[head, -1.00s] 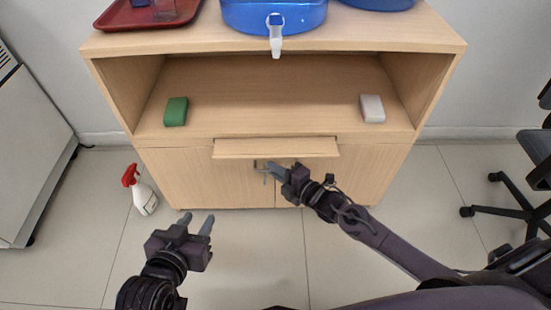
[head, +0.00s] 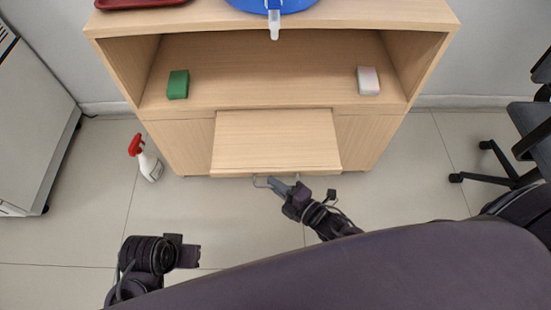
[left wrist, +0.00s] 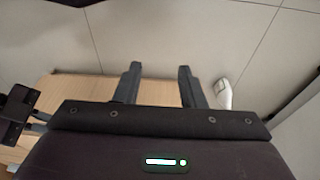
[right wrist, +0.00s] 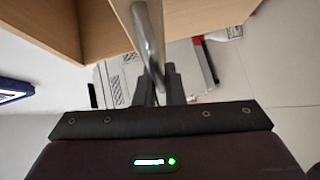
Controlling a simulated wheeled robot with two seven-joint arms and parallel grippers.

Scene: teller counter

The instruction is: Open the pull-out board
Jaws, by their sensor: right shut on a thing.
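The pull-out board (head: 275,138) is a light wood panel that sticks out well from the cabinet front, below the open shelf. A metal bar handle (head: 262,182) hangs at its front edge; it also shows large in the right wrist view (right wrist: 149,45). My right gripper (head: 277,185) is at the board's front edge, shut on the handle. My left gripper (left wrist: 157,85) is open and empty in the left wrist view. In the head view it is low at the left, over the floor, apart from the cabinet.
A green block (head: 178,84) and a pale block (head: 368,81) sit on the cabinet shelf (head: 275,98). A blue container (head: 250,4) with a white tap and a red tray (head: 140,3) are on top. A spray bottle (head: 148,163) stands left; a chair (head: 520,150) is at right.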

